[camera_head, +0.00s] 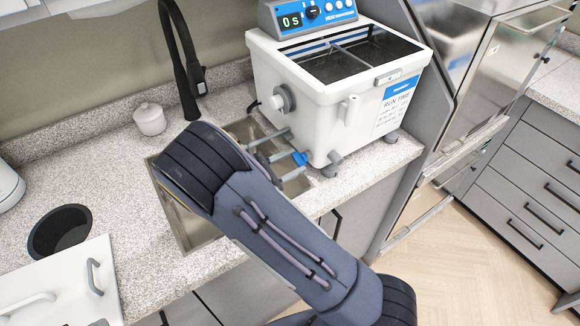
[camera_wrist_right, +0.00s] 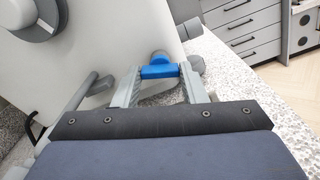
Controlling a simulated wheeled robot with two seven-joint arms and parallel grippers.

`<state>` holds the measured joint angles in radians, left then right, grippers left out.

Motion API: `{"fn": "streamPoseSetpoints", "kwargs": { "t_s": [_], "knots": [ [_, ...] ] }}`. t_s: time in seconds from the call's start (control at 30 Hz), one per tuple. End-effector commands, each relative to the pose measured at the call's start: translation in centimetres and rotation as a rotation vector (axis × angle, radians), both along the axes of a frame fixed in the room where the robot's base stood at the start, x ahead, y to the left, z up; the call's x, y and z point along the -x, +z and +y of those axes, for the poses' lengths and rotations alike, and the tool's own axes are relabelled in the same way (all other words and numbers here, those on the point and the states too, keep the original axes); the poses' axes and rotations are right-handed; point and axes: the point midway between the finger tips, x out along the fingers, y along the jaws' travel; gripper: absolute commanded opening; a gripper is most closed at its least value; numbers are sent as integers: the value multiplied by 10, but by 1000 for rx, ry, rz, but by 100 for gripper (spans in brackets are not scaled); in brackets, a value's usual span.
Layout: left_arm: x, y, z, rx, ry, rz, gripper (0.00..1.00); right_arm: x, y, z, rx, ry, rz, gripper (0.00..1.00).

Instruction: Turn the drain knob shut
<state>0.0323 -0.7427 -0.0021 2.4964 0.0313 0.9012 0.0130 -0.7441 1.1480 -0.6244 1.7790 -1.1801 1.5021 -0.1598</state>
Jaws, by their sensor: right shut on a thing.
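The blue drain knob (camera_head: 300,159) is low on the front left side of a white water bath (camera_head: 300,125), just above the counter. It also shows in the right wrist view (camera_wrist_right: 158,72), near the middle. My right gripper (camera_head: 292,161) reaches it from the left, its arm crossing the middle of the head view. In the wrist view the right gripper (camera_wrist_right: 160,77) has one finger on each side of the blue knob and is shut on it. The rest of the drain fitting is partly hidden. My left gripper is not in view.
A sink (camera_head: 180,218) lies under my right arm, with a black faucet (camera_head: 185,75) behind it. A larger grey dial (camera_head: 283,99) sits on the bath's side above the drain. A white jar (camera_head: 150,119) stands left of the faucet. A white lid (camera_head: 65,285) lies at the front left.

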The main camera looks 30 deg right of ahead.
Motion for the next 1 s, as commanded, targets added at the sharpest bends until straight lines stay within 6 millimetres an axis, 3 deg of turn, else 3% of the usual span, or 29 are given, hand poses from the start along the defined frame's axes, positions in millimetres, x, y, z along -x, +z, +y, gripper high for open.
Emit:
{"fn": "streamPoseSetpoints", "kwargs": {
  "t_s": [0.1,1.0],
  "knots": [
    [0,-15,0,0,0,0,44,0,-5,1,-10,1,-110,15],
    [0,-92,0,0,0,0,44,1,-6,1,-77,0,-948,15]
  ]
}}
